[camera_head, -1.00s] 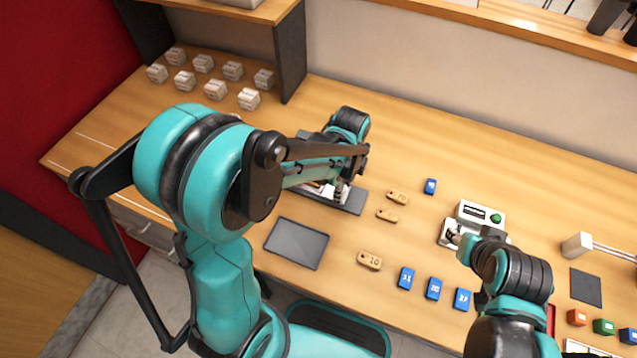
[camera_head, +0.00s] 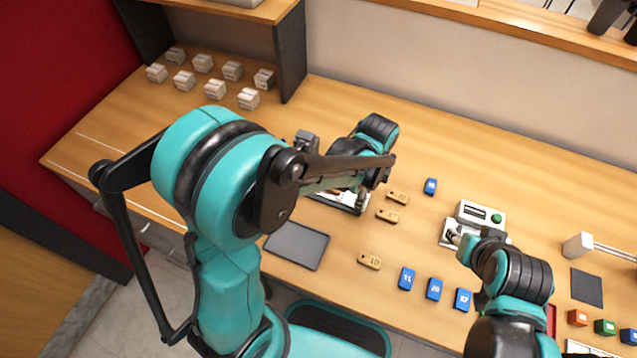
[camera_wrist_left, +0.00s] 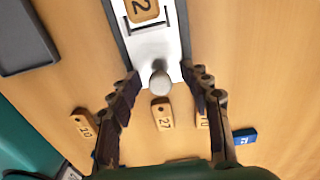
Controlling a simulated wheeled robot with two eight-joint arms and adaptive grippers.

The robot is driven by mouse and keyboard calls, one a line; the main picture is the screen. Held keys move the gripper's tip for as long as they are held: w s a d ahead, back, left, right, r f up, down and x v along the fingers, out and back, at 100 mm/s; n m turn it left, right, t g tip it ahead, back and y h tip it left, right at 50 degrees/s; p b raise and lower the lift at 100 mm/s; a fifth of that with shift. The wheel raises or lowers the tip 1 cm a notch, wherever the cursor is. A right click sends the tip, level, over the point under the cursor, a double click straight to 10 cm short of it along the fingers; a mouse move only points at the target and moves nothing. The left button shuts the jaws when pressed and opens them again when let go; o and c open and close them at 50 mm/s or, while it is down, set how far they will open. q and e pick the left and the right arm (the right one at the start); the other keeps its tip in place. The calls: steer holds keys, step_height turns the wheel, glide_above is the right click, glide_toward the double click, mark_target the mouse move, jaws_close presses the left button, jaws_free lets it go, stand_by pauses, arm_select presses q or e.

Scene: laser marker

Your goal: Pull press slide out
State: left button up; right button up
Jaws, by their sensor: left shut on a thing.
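The press slide (camera_wrist_left: 155,52) is a white plate with a round knob (camera_wrist_left: 159,84) at its end, running in a dark base, in the left wrist view. A tan tag marked 2 (camera_wrist_left: 142,8) lies on it. In the head view the slide (camera_head: 345,199) is partly hidden by my left arm. My left gripper (camera_wrist_left: 160,88) is shut on the slide at its knob end, a finger on either side. It also shows in the head view (camera_head: 361,200). My right gripper (camera_head: 457,237) is at the white device with a green button (camera_head: 480,214); its fingers are too small to read.
Tan tags (camera_head: 387,215) lie just right of the slide. Blue tags (camera_head: 407,278) lie along the front. A dark tray (camera_head: 296,245) lies in front of the press. Several small boxes (camera_head: 215,89) stand at the back left. The back middle of the table is clear.

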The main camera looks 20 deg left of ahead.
arm_select(q)
steer(key=o, duration=0.3)
steer(key=shift+a+f, duration=0.1)
step_height(320, 180, up, 7)
steer(key=p, duration=0.5)
stand_by(0.5)
